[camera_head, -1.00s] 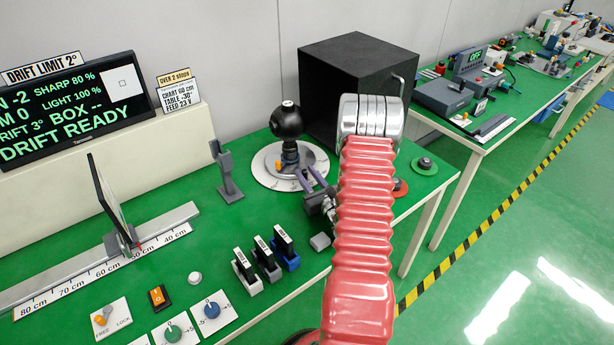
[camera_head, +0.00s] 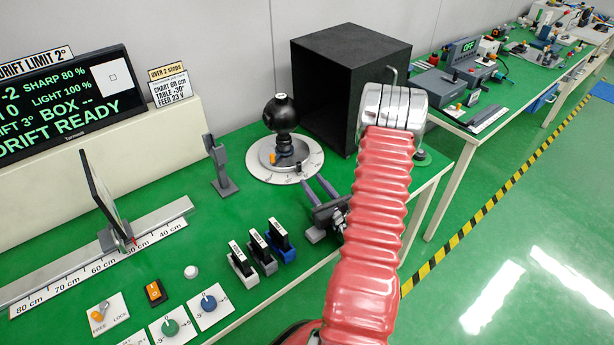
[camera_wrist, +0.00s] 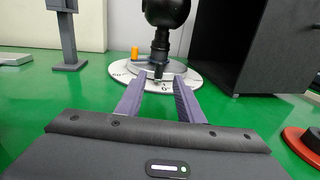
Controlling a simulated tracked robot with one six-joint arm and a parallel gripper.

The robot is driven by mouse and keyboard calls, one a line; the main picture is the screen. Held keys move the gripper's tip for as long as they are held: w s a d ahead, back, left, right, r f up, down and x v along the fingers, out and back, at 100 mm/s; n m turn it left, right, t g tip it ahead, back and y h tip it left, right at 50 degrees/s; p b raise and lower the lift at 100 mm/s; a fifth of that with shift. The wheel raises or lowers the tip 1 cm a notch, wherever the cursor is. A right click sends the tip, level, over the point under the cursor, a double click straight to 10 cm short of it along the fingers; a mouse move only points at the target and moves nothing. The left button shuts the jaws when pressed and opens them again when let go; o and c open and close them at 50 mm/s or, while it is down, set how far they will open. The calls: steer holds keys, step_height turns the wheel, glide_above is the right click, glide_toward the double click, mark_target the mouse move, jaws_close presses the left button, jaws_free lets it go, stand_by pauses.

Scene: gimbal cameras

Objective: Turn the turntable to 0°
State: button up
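The turntable is a white graduated disc (camera_head: 306,168) with a grey hub, near the wall. A black ball-shaped camera head (camera_head: 281,114) stands upright on a short post at its middle. An orange knob (camera_head: 272,158) shows at the hub's left; it also shows in the wrist view (camera_wrist: 135,53). My gripper (camera_head: 314,181) is just in front of the disc, low over the green bench. In the wrist view its two purple-grey fingers (camera_wrist: 159,78) are spread apart with nothing between them, pointing at the hub and post.
A black box (camera_head: 325,95) stands behind and right of the turntable. A grey upright stand (camera_head: 218,165) is to its left. Several slotted blocks (camera_head: 262,252) sit nearer the front edge. The screen (camera_head: 60,105) reads "DRIFT READY"; a card beside it reads "TABLE -30°".

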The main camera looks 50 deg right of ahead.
steer(key=shift+v, duration=2.55)
steer(key=shift+c, duration=0.4)
